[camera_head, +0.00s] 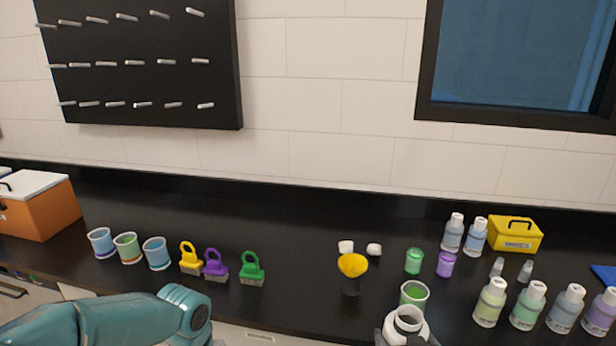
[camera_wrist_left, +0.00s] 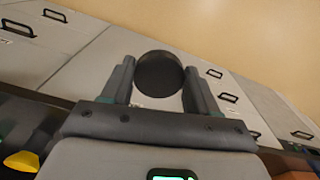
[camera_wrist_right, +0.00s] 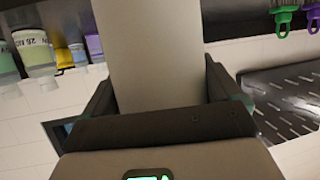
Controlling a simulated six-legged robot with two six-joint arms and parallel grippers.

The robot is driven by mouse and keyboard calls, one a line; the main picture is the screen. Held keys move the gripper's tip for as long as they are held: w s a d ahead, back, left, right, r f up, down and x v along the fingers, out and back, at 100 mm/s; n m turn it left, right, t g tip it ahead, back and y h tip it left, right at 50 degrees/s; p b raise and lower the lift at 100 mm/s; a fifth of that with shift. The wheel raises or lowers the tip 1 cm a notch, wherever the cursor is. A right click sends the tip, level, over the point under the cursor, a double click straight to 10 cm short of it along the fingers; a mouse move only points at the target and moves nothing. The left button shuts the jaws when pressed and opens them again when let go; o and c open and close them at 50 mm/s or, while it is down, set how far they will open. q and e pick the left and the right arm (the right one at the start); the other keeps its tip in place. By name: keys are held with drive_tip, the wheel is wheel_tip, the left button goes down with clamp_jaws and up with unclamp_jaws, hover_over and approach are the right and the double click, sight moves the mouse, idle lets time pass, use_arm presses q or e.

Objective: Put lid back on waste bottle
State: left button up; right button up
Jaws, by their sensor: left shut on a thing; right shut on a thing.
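The waste bottle (camera_head: 408,320) is whitish with an open round neck, at the bottom edge of the head view. My right gripper (camera_wrist_right: 162,90) is shut around its pale grey body (camera_wrist_right: 155,50), which fills the middle of the right wrist view. A round black lid (camera_wrist_left: 159,74) is between the fingertips of my left gripper (camera_wrist_left: 157,85), which is shut on it. In the head view only my teal left arm shows at the lower left; the left gripper and lid are out of that picture. The lid is apart from the bottle neck.
A yellow funnel (camera_head: 353,264) in a dark holder and a green-filled cup (camera_head: 414,294) stand just behind the bottle. Several capped bottles (camera_head: 490,302) stand to the right, brushes (camera_head: 252,269) and cups (camera_head: 156,253) to the left. The counter (camera_head: 300,285) is clear between brushes and funnel.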

drive_tip(key=shift+r, duration=0.1)
drive_tip(key=s+a+f+n+g+y, duration=0.1)
drive_tip(key=s+a+f+n+y, duration=0.2)
drive_tip(key=a, duration=0.4)
drive_tip(key=s+a+f+n+g+y, duration=0.2)
drive_tip(key=s+a+f+n+y, duration=0.2)
drive_tip(key=a, duration=0.4)
drive_tip(key=shift+f+n+y, duration=0.5)
drive_tip(key=shift+f+y, duration=0.1)
drive_tip(key=shift+y, duration=0.3)
drive_tip(key=shift+a, duration=0.1)
